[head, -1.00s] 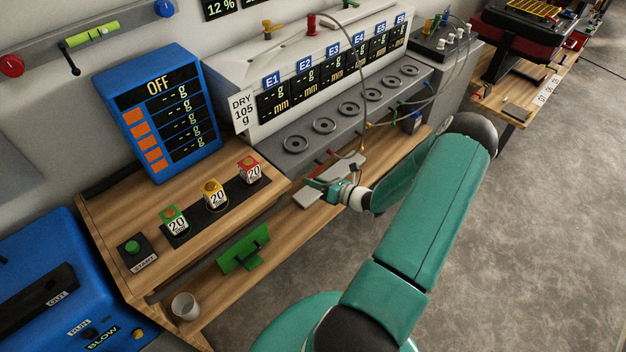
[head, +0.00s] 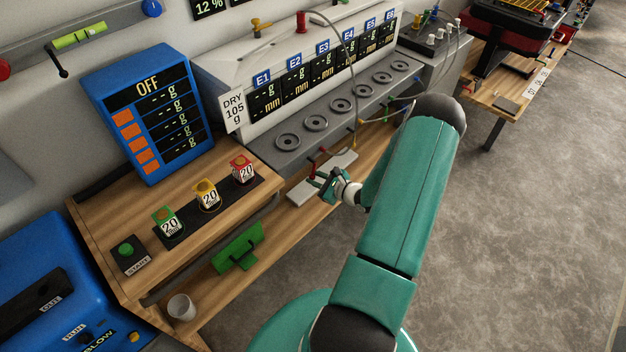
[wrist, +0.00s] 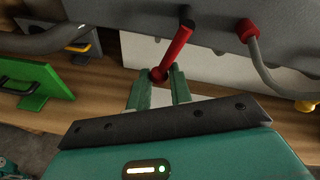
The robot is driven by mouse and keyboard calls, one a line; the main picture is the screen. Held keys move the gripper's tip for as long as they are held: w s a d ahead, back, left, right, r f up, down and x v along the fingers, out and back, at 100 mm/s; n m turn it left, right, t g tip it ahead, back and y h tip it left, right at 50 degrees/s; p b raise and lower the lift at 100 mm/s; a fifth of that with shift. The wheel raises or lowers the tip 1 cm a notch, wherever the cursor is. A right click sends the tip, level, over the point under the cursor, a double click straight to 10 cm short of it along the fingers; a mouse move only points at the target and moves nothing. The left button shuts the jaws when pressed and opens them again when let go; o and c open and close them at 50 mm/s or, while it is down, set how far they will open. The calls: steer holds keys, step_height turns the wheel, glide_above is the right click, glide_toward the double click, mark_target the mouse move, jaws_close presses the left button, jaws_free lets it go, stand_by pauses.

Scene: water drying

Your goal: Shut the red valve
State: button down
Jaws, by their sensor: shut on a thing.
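The red valve (wrist: 175,52) shows in the wrist view as a red lever on the front of the grey bench unit. It slants from its upper right end down to my fingers. My gripper (wrist: 158,82) is shut on the lever's lower end, with one green finger on each side. In the head view the red valve (head: 312,169) is small and partly hidden by my gripper (head: 319,180), which is at the front of the unit below the plates marked E1 and E2.
A grey hose with a red fitting (wrist: 247,30) hangs right of the lever in the wrist view. A green stand (head: 238,247) and a cup (head: 181,307) are on the lower shelf. Pale flat plates (head: 302,192) lie under my gripper. The floor at right is clear.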

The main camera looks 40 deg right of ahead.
steer(key=shift+d+n+h, duration=0.3)
steer(key=shift+d+n, duration=0.2)
steer(key=shift+n, duration=0.4)
steer(key=c, duration=1.3)
jaws_free()
steer(key=shift+d, duration=0.1)
steer(key=v, duration=1.3)
steer(key=shift+s+r, duration=0.1)
steer(key=shift+s, duration=0.25)
